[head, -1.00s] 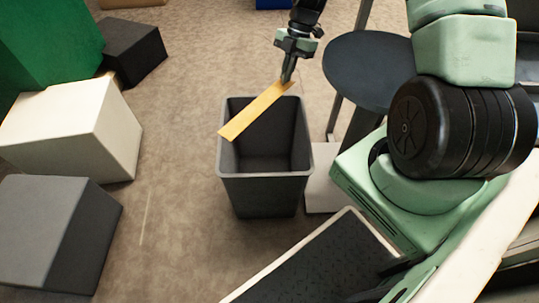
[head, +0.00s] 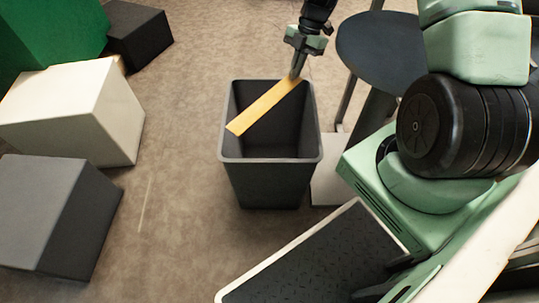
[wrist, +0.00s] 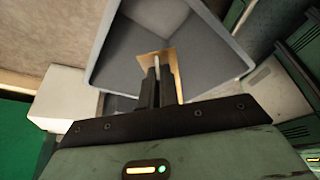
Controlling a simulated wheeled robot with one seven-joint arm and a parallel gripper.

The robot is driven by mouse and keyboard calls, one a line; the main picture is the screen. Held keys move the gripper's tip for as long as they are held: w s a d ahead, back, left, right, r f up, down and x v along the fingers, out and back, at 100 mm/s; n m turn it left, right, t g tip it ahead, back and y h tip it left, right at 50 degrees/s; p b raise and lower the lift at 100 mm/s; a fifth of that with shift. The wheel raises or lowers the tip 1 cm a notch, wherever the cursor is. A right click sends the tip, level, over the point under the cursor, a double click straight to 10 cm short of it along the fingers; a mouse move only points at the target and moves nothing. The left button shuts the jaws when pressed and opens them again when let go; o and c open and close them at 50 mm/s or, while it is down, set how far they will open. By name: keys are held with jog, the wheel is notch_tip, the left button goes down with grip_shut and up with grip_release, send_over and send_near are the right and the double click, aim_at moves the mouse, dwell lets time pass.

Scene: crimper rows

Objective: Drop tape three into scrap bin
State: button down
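A yellow-orange strip, the tape (head: 264,106), slants across the mouth of the dark grey scrap bin (head: 272,185) in the head view. My gripper (head: 296,73) is at the bin's far right rim and is shut on the strip's upper right end. In the wrist view my gripper's fingers (wrist: 157,78) are close together on the tape (wrist: 147,62), with the bin (wrist: 110,45) beyond them. The strip's lower left end is over the bin's opening, with nothing under it that I can see. No number shows on the tape.
A round dark stool or table top (head: 380,48) stands right of the bin. A white box (head: 80,105), a grey box (head: 55,215) and a black box (head: 138,35) stand at left. The floor (head: 175,190) between them and the bin is clear.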

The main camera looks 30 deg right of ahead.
jog(key=c, duration=1.6)
grip_release()
jog(key=shift+o, duration=0.2)
jog(key=p+v, duration=0.5)
jog(key=v, duration=1.2)
jog(key=shift+r, duration=0.2)
